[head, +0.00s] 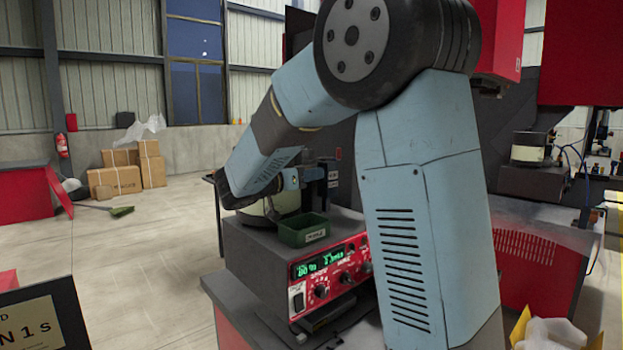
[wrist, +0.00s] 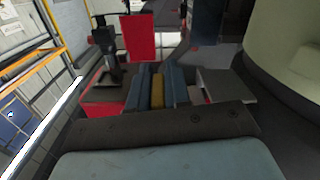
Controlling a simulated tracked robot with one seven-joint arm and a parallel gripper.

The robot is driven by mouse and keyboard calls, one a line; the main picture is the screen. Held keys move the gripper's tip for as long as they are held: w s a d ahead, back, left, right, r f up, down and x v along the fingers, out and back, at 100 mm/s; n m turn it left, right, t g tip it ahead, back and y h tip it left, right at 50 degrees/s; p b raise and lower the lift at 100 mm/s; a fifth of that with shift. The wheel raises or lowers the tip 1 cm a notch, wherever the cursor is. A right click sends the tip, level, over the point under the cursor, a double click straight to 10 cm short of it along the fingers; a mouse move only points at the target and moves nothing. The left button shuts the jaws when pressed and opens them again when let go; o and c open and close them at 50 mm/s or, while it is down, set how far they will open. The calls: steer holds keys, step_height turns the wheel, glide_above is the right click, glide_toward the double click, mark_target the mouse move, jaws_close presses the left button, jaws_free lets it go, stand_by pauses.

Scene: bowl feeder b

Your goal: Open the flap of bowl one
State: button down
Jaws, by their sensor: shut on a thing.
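A pale cream bowl (head: 287,203) stands on a grey feeder unit (head: 262,246) in the head view, partly hidden behind my arm. Its curved wall (wrist: 285,45) fills the upper right of the wrist view. In the wrist view my gripper (wrist: 157,84) has its two blue fingers closed on a narrow yellow-brown piece (wrist: 157,92), beside the bowl wall. I cannot tell whether this piece belongs to the flap. The flap itself is not clearly seen; in the head view my arm hides most of that area.
A small green bin (head: 303,230) with a label sits on the feeder unit before the bowl. Below it is a red control panel (head: 330,271) with lit green digits. Another feeder bowl (head: 530,148) stands at right. Cardboard boxes (head: 125,172) are far left; open floor lies between.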

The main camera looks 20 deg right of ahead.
steer(key=shift+w+a+r+n, duration=0.1)
steer(key=shift+r+n, duration=0.2)
steer(key=shift+n, duration=0.3)
steer(key=c, duration=1.2)
jaws_free()
steer(key=shift+o, duration=0.2)
steer(key=shift+a, duration=0.1)
steer(key=v, duration=1.3)
steer(key=shift+a+f, duration=0.2)
steer(key=shift+a, duration=0.1)
